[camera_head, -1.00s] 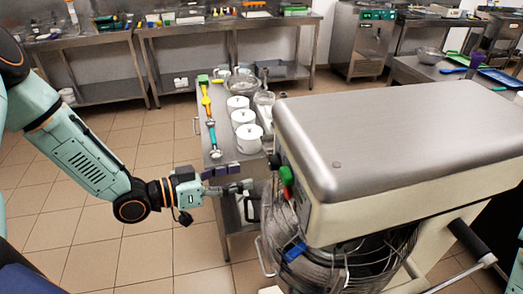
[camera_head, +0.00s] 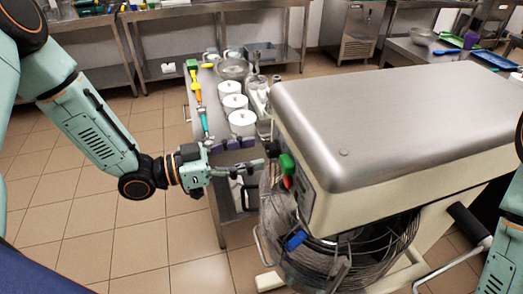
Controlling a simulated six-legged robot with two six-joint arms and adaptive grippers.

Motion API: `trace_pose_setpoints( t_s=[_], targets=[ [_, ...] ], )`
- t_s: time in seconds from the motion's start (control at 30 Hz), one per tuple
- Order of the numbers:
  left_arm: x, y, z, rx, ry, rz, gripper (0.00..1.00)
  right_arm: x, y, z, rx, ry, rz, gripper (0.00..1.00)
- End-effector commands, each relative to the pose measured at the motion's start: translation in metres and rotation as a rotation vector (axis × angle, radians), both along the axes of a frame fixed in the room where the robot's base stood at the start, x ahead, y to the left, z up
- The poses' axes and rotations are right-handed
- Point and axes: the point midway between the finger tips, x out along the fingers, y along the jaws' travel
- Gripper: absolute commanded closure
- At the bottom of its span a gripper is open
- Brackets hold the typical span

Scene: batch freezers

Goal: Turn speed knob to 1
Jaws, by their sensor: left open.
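The mixer (camera_head: 400,115) stands at the right, a big cream machine with a flat steel top. Its control side faces left and is seen edge-on. A green control (camera_head: 287,163) and a red one (camera_head: 288,182) stick out there, with a small dark part (camera_head: 272,150) just above and left. I cannot tell which part is the speed knob, and no number marks are readable. My left gripper (camera_head: 258,172) is open and points right, its fingertips just left of these controls. I cannot tell whether they touch anything. My right gripper is out of view; part of my right arm shows at the right edge.
A wire guard (camera_head: 350,258) surrounds the bowl area below the mixer head, with a blue part (camera_head: 295,241) on it. Behind my left gripper, a steel table (camera_head: 213,150) holds white pots (camera_head: 242,122) and utensils. The tiled floor at the left is clear.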

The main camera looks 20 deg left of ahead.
Motion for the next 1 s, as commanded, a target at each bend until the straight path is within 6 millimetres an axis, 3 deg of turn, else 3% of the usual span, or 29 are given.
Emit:
trace_pose_setpoints(
  t_s=[0.3,0.73,1.0],
  targets=[
    [0.017,-0.022,0.000,0.002,-0.001,-0.002,0.45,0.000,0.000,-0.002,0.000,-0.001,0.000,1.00],
    [0.022,-0.026,0.000,0.000,-0.001,0.001,0.45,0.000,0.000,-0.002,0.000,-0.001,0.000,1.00],
    [0.022,-0.026,0.000,0.000,-0.001,0.001,0.66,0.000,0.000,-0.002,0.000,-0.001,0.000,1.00]
  ],
)
